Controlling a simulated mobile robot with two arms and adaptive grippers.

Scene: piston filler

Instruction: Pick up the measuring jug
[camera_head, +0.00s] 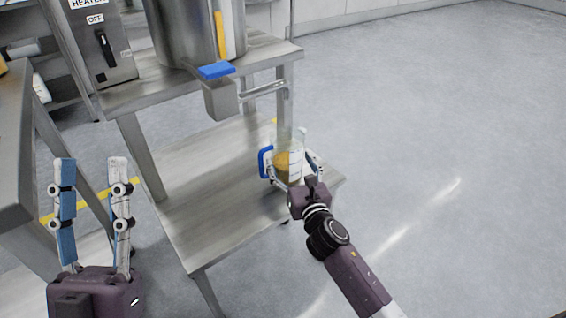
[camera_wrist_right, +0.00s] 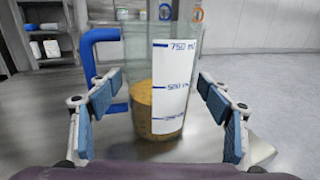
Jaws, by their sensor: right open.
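The measuring jug (camera_head: 290,160) is clear with a blue handle and stands upright on the lower steel shelf, near its right corner. In the right wrist view the jug (camera_wrist_right: 155,75) has a white scale and holds a brownish-yellow content up to about its 500 ml mark. My right gripper (camera_head: 293,172) is open at the jug, with a finger on either side; in the wrist view its fingers (camera_wrist_right: 160,95) show gaps to the jug's body, the left one close to the handle. My left gripper (camera_head: 92,165) is open and empty at the lower left, away from the jug.
A steel pot (camera_head: 190,30) with a blue-handled outlet valve (camera_head: 217,72) stands on the upper table above the jug's shelf. A heater control box (camera_head: 103,45) is beside it. A steel table edge (camera_head: 15,150) is at the far left. The floor (camera_head: 440,130) to the right is clear.

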